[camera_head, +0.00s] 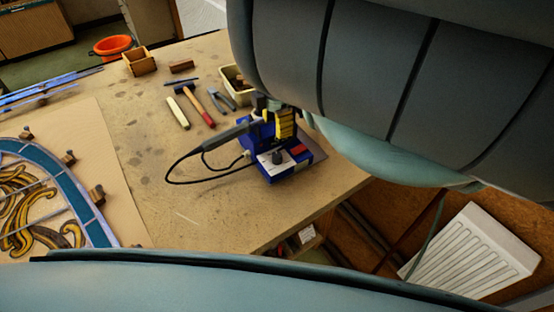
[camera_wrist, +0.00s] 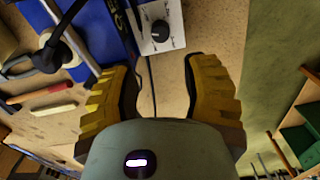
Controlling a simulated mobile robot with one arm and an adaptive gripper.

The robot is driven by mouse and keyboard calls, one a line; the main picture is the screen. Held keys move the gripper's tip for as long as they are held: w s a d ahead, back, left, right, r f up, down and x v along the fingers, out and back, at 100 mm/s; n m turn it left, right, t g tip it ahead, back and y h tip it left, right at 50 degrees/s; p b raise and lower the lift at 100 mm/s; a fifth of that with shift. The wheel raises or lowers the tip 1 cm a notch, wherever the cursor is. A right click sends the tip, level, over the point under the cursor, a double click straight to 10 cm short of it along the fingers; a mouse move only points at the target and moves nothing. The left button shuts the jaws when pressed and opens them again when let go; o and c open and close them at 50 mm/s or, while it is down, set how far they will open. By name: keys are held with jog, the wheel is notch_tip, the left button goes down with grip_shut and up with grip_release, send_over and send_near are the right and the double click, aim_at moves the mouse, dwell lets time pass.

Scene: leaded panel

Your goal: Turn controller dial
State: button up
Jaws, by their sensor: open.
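The blue controller (camera_head: 312,152) stands near the right edge of the workbench. Its pale front panel (camera_wrist: 172,14) carries a black dial (camera_wrist: 160,30) with marks around it; the dial also shows in the head view (camera_head: 277,158). In the wrist view my gripper (camera_wrist: 160,70) is open, its two yellow fingers spread wide with nothing between them. The dial lies beyond the fingertips, near the middle of the gap, apart from both. In the head view a yellow finger (camera_head: 286,124) shows just above the controller, hiding part of it.
A soldering iron (camera_head: 228,137) and its looping black cable (camera_head: 190,182) lie left of the controller. A hammer (camera_head: 197,106), pliers (camera_head: 222,98) and a cream tub (camera_head: 232,80) are behind. A leaded panel (camera_head: 85,205) lies at left. The bench front is clear.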

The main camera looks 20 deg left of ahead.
aim_at(277, 154)
notch_tip(277, 154, down, 10)
jog(key=shift+s+r+b, duration=0.15)
jog(key=shift+r+b, duration=0.05)
jog(key=shift+b, duration=0.85)
jog(key=shift+a+f, duration=0.1)
jog(key=shift+f, duration=1.05)
grip_shut()
